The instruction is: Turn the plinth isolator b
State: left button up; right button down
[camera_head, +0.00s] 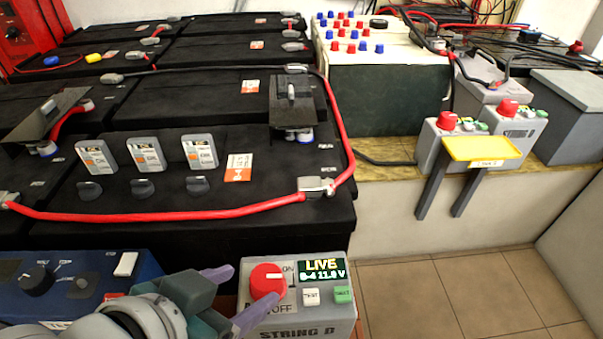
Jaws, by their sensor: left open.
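A grey isolator box (300,325) stands at the bottom centre. Its label begins STRING; the last letter is hard to read, perhaps B or D. It has a red rotary knob (267,280) between ON and OFF marks, a green LIVE display (321,269), and a white and a green button. My left gripper (238,296) is open just left of the knob, its two purple fingers spread. One finger is above left of the knob and the other below left. I cannot tell whether they touch it. My right gripper is not in view.
Two similar grey boxes with red knobs, (447,121) and (508,107), stand on the right ledge behind a yellow tray (482,148). Black batteries with a red cable (160,217) lie behind. A blue instrument (75,275) is at lower left. Floor is free at right.

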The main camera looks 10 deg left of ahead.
aim_at(265, 277)
pick_arm(q)
jog(key=b+x, duration=0.2)
jog(key=x, duration=0.4)
jog(key=shift+w+d+f+b, duration=0.15)
jog(key=shift+w+f+b, duration=0.1)
jog(key=shift+b, duration=0.1)
jog(key=shift+c, duration=0.3)
jog(key=c, duration=1)
